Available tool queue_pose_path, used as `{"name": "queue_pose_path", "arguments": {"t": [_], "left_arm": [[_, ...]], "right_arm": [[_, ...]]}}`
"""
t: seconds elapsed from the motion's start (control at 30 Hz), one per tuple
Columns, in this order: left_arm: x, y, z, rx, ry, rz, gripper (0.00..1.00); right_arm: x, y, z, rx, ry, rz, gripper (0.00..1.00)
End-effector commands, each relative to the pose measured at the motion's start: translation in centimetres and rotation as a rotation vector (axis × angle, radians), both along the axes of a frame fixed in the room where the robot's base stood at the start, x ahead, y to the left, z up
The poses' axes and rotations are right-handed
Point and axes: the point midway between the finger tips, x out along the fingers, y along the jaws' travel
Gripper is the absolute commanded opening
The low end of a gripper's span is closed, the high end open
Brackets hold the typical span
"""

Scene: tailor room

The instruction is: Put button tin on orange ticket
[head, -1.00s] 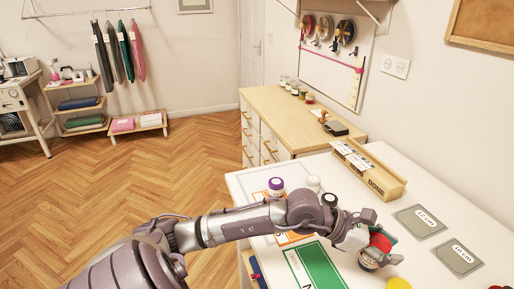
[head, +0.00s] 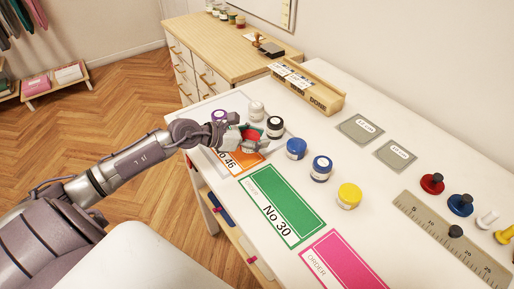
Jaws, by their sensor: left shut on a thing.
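My left gripper (head: 250,138) is shut on a small button tin with a red top (head: 252,133). The fingers hide much of its side. The gripper holds it over or on the far part of the orange ticket (head: 243,163), marked No 46, and I cannot tell whether the tin touches it. The gripper and arm cover part of the ticket. My right gripper is not in view.
Purple (head: 219,115), white (head: 257,108) and black (head: 275,127) tins stand close around the gripper. Blue (head: 296,148), darker blue (head: 321,168) and yellow (head: 348,196) tins stand to the right. Green (head: 283,205) and pink (head: 342,262) tickets lie nearer. A wooden rack (head: 306,90) stands behind.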

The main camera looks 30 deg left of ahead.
Motion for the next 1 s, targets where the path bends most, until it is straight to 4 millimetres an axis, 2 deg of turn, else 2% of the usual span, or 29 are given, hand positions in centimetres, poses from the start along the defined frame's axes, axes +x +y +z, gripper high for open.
{"name": "queue_pose_path", "arguments": {"t": [0.13, 0.3, 0.4, 0.77, 0.8, 1.0], "left_arm": [[-0.1, 0.6, -0.8, -0.002, -0.001, -0.001, 0.13], [-0.1, 0.5, -3.3, -0.004, 0.001, 0.002, 0.13], [-0.1, 0.5, -4.2, -0.003, -0.001, 0.001, 0.13], [-0.1, 0.5, -4.7, 0.001, -0.002, -0.002, 0.13], [-0.1, 0.5, -4.7, 0.001, -0.002, -0.002, 0.53], [-0.1, 0.5, -4.6, 0.001, -0.001, -0.002, 0.82]], "right_arm": [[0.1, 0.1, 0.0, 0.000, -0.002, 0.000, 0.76], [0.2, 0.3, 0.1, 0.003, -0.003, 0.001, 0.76], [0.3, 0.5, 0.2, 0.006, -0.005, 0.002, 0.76], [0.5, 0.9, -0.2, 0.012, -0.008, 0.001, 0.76], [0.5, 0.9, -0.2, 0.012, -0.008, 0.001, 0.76], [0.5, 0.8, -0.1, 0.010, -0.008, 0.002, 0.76]]}}
